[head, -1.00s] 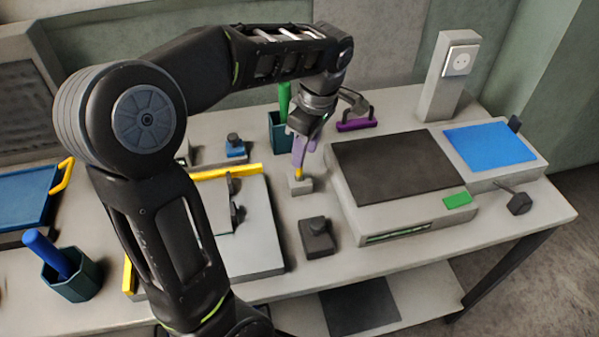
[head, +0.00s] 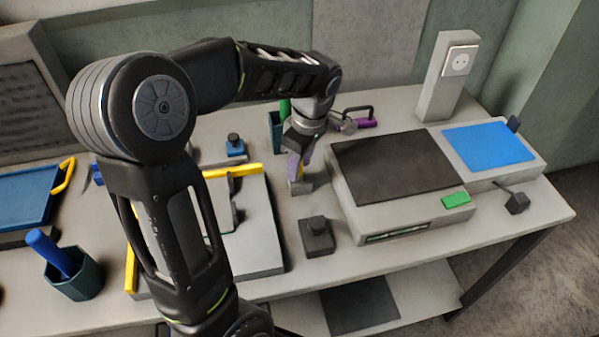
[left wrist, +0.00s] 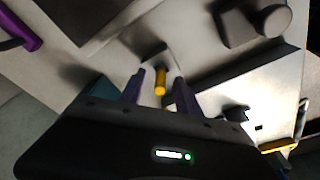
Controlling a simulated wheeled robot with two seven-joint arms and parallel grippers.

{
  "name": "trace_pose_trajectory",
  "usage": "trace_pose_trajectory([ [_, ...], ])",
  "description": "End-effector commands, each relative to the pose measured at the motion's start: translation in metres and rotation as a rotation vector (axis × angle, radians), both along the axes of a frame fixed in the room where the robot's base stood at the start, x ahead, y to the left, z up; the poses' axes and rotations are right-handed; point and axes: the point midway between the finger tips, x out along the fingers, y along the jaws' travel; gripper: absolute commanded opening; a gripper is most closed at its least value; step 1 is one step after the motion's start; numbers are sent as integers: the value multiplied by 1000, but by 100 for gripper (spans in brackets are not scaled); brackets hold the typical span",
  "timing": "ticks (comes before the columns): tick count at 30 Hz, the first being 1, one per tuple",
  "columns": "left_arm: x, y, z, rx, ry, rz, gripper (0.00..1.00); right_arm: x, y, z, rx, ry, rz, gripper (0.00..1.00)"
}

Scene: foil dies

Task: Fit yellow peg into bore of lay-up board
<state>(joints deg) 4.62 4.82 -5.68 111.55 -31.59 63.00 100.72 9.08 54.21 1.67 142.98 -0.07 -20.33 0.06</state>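The yellow peg (left wrist: 160,84) stands upright in a small grey block (head: 300,187), left of the black-topped box. My left gripper (head: 299,170) points down over the block, around the peg. In the left wrist view its two purple fingers (left wrist: 160,78) stand apart on either side of the peg, with gaps visible, so it is open. In the head view the fingers mostly hide the peg. The pale grey board with yellow edge strips (head: 262,240), which looks like the lay-up board, lies left of the block, partly behind my arm. I cannot make out its bore. My right gripper is not in view.
A dark block with a knob (head: 317,236) stands in front of the small block. The black-topped box (head: 400,215) is close on the right. A teal holder (head: 275,130) and a purple handle (head: 366,123) are behind. A blue-handled tool stands in a cup (head: 83,280) at left.

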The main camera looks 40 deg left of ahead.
Motion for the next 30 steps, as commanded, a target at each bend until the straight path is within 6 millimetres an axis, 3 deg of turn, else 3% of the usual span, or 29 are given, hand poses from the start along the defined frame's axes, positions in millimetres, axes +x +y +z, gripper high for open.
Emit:
trace_pose_trajectory([
  [8,0,0,0,0,0,0,38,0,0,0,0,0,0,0],
  [22,0,0,0,0,0,0,0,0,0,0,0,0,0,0],
  [30,0,0,0,0,0,0,0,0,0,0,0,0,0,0],
])
